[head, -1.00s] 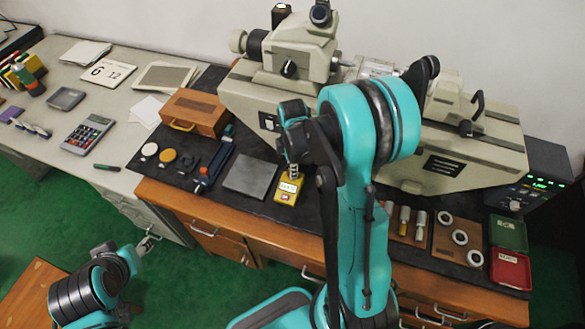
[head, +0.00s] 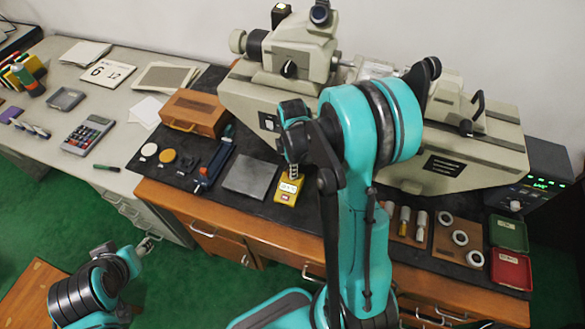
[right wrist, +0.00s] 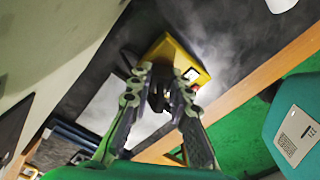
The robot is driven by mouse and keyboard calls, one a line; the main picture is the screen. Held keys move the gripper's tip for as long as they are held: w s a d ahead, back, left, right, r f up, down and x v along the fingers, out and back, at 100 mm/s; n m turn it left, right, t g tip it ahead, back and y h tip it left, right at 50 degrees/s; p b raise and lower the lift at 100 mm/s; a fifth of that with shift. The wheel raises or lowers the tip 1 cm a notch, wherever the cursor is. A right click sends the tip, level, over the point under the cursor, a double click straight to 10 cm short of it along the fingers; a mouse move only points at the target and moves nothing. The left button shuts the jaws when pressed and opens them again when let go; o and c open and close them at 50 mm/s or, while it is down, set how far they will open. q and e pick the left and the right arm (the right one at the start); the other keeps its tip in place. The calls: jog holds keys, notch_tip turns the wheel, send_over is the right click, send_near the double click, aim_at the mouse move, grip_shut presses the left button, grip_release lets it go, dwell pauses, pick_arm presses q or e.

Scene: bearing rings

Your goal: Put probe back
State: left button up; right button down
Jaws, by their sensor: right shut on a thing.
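The yellow block (head: 286,191) with a white label stands on the dark mat, in front of the long machine. My right gripper (head: 293,171) points down right at its back edge. In the right wrist view, the fingers (right wrist: 160,90) are shut on a small dark thing (right wrist: 157,101), which I take for the probe. It is mostly hidden between the fingers. The yellow block (right wrist: 185,58) shows just beyond the fingertips; whether the probe touches it I cannot tell. My left gripper (head: 147,244) hangs over the green floor at the lower left, too small to read.
A grey plate (head: 250,177) lies left of the yellow block, with a blue-and-black tool (head: 214,168) beyond it. A wooden box (head: 195,112) is behind. The measuring machine (head: 440,150) stands close behind my right arm. Rings on a brown board (head: 456,240) lie right.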

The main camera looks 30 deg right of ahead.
jog(key=shift+f+b, duration=0.3)
jog(key=shift+b, duration=0.05)
dwell(0.3)
jog(key=c, duration=1.3)
grip_release()
jog(key=shift+c, duration=0.2)
jog(key=shift+r+p, duration=3.15)
jog(key=shift+r, duration=1.2)
jog(key=shift+a, duration=0.1)
